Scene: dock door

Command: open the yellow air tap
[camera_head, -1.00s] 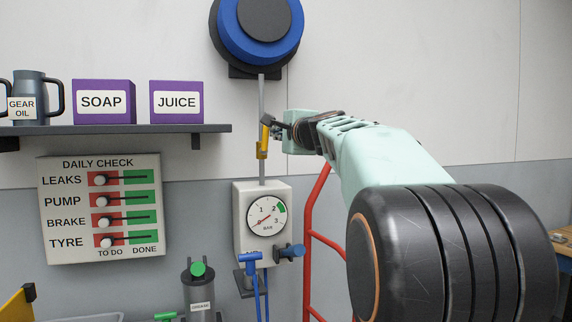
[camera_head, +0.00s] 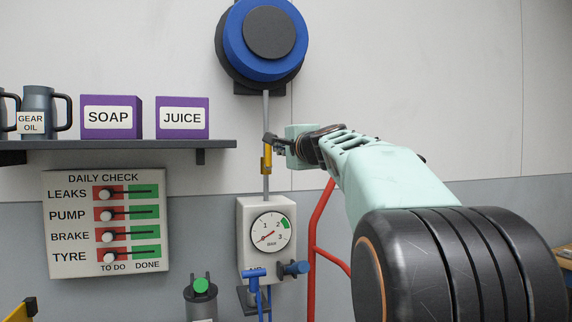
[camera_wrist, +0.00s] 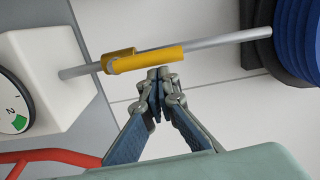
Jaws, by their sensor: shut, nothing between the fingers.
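The yellow air tap (camera_head: 266,158) sits on a grey vertical pipe (camera_head: 265,105) between the blue hose reel above and the white gauge box below. In the wrist view its yellow lever (camera_wrist: 150,59) lies nearly in line with the pipe. My gripper (camera_head: 268,138) is at the top end of the tap. In the wrist view my gripper (camera_wrist: 160,73) has its fingertips together with nothing between them, right beside the lever; I cannot tell whether they touch it. In the head view the fingers partly hide the lever's top.
The blue hose reel (camera_head: 265,40) hangs above. The gauge box (camera_head: 249,222) below carries a dial (camera_head: 271,233) with its needle at the lower left. A shelf (camera_head: 120,145) with boxes is to the left. A red tubular frame (camera_head: 318,225) stands below my arm.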

